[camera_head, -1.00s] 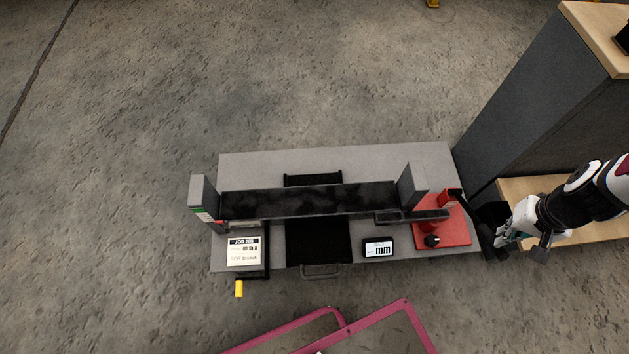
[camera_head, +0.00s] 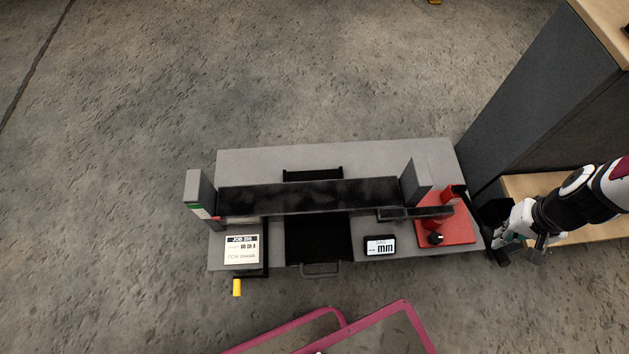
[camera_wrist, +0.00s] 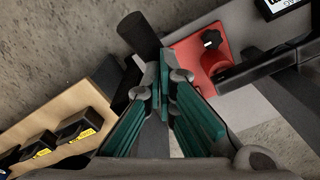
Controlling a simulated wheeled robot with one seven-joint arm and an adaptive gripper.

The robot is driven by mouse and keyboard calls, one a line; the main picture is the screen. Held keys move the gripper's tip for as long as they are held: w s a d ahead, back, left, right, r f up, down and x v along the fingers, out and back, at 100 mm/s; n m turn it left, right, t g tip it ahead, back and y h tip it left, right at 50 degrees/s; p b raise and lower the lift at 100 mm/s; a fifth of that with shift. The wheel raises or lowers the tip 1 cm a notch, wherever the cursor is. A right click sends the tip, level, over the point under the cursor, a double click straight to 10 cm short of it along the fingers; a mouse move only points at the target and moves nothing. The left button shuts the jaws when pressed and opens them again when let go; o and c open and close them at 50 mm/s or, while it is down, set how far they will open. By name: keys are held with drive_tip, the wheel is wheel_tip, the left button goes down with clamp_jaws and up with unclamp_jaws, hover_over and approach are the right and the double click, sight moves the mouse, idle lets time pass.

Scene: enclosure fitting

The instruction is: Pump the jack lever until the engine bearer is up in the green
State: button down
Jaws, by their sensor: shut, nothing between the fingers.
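The engine bearer (camera_head: 310,197) is a long dark beam lying across the grey bench, between two upright posts. The left post carries a gauge strip with a green band (camera_head: 194,206) above white; a small red mark shows beside its lower part, below the green. The red jack (camera_head: 458,228) stands at the bench's right end with a black knob (camera_head: 435,239). The black jack lever (camera_head: 495,220) sticks out past the right edge; its thick grip (camera_wrist: 138,35) shows beyond my fingertips in the wrist view. My gripper (camera_wrist: 165,82) is shut and empty, close beside the lever; contact is unclear.
A gauge display (camera_head: 380,246) and a job card (camera_head: 241,250) lie on the bench front. A yellow handle (camera_head: 237,288) hangs at front left. A grey cabinet with a wooden shelf (camera_head: 545,188) stands close on the right, near my arm. Floor is free behind the bench.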

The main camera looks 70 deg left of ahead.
drive_tip(key=shift+f+b, duration=2.6)
drive_tip(key=shift+f, duration=1.35)
drive_tip(key=shift+r+p, duration=4.1)
drive_tip(key=shift+r, duration=1.65)
drive_tip(key=shift+r, duration=0.1)
